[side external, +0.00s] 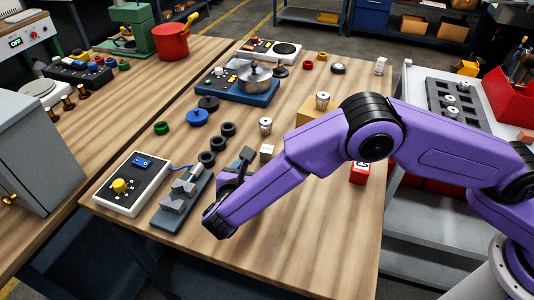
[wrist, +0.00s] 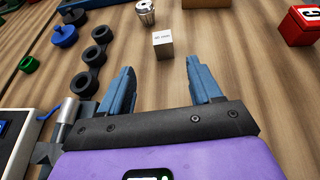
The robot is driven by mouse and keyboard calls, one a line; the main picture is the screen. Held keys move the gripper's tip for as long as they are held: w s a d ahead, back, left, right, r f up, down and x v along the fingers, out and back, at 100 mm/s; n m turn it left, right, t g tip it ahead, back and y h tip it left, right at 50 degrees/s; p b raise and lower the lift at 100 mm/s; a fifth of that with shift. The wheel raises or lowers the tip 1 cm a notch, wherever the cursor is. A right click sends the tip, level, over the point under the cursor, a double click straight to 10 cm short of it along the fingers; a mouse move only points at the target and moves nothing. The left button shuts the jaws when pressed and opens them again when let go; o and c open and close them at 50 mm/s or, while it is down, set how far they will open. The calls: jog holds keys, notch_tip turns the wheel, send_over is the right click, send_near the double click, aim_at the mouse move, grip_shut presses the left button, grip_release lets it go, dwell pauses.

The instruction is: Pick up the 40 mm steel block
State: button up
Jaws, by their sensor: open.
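A small pale, silver-grey cube (side external: 266,152) with dark lettering sits on the wooden table; the lettering is too small to read. It also shows in the wrist view (wrist: 163,46), upper middle, beyond the fingertips. My gripper (wrist: 160,75) is open and empty, its two blue fingers spread apart and pointing toward the cube without touching it. In the side external view my gripper (side external: 240,167) is just left of the cube, partly hidden by my purple arm.
Black rings (wrist: 90,57) lie left of the fingers. A metal cylinder (wrist: 146,12) stands behind the cube. A red block (wrist: 300,25) lies to the right. A grey vise-like fixture (side external: 182,195) and a control box (side external: 131,183) are at the left. Bare wood surrounds the cube.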

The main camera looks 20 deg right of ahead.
aim_at(266, 151)
jog(key=x, duration=0.8)
jog(key=shift+d+x, duration=0.2)
jog(key=shift+x, duration=2.55)
jog(key=shift+s+r, duration=0.1)
jog(key=shift+r, duration=0.05)
grip_shut()
